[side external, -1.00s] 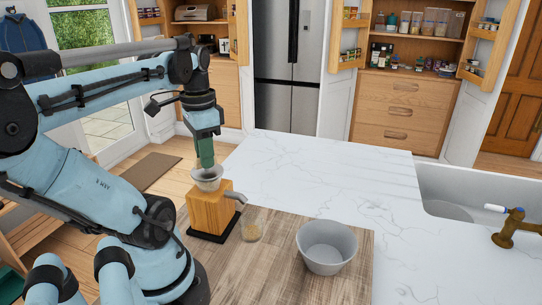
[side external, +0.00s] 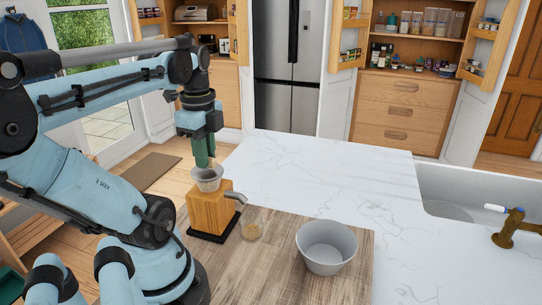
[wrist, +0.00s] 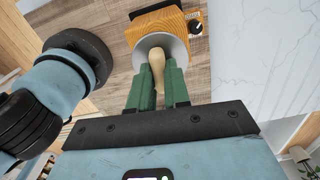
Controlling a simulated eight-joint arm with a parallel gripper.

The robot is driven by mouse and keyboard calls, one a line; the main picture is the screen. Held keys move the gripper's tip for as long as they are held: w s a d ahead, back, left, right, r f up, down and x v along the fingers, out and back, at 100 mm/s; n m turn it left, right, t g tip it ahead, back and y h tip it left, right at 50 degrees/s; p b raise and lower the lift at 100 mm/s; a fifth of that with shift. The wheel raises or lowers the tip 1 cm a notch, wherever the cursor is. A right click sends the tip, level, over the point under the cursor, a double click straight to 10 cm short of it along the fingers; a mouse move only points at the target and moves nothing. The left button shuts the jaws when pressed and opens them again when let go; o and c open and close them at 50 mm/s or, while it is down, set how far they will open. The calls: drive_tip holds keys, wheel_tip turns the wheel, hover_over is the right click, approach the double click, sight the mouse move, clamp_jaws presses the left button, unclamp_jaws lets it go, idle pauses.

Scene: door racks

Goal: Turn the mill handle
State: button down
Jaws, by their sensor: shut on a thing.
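The mill is a wooden block (side external: 208,211) on a black base, with a grey funnel (side external: 207,183) on top and a grey spout at its right side. In the wrist view the block (wrist: 155,24) and the pale funnel rim (wrist: 178,45) lie just beyond my fingers. The mill handle (wrist: 157,62) is a pale beige, rounded piece over the funnel. My gripper (side external: 205,163) points down over the funnel, and its green fingers (wrist: 159,82) are shut on the handle. The fingers hide the handle in the side view.
The white marble counter (side external: 330,178) behind is clear. A sink (side external: 470,185) with a brass tap (side external: 508,230) is at the right.

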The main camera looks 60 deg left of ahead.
drive_tip(key=shift+m, duration=2.3)
drive_tip(key=c, duration=1.1)
unclamp_jaws()
wheel_tip(320, 180, up, 12)
drive_tip(key=shift+r, duration=0.1)
